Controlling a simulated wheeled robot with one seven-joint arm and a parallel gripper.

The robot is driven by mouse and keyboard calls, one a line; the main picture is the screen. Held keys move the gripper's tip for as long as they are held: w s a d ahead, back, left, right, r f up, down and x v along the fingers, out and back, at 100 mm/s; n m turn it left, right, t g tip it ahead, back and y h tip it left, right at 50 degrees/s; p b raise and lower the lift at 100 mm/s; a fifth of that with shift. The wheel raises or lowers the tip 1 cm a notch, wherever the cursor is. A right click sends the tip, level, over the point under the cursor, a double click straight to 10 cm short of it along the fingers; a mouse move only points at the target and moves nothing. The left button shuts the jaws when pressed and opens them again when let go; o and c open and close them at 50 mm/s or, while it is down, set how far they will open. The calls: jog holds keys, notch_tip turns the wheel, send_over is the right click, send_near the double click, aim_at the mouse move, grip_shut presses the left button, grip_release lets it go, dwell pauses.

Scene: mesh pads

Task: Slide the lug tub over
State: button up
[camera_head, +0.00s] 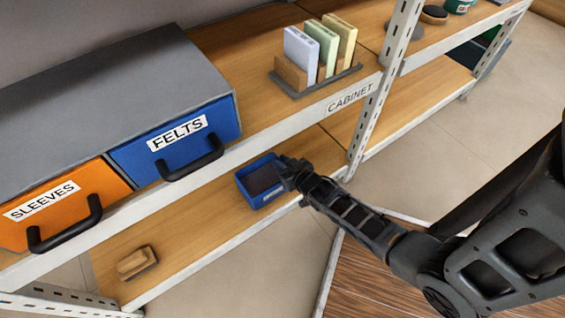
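A small blue tub (244,188) with dark contents and a pale label on its front stands on the lower wooden shelf, below the shelf edge marked CABINET. I take it to be the lug tub; its label is too small to read. My gripper (285,171) reaches in from the right and is at the tub's right side, touching it or very close. The fingers are dark and overlap the tub's right wall, so I cannot tell whether they are open or shut on it.
A wooden block or brush (136,262) lies on the lower shelf at left, with bare shelf (195,232) between it and the tub. Above are a blue FELTS drawer (225,120), an orange SLEEVES drawer (50,208) and a rack of pads (318,82). A perforated post (368,120) stands to the right.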

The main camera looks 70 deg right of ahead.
grip_shut()
dwell(1.0)
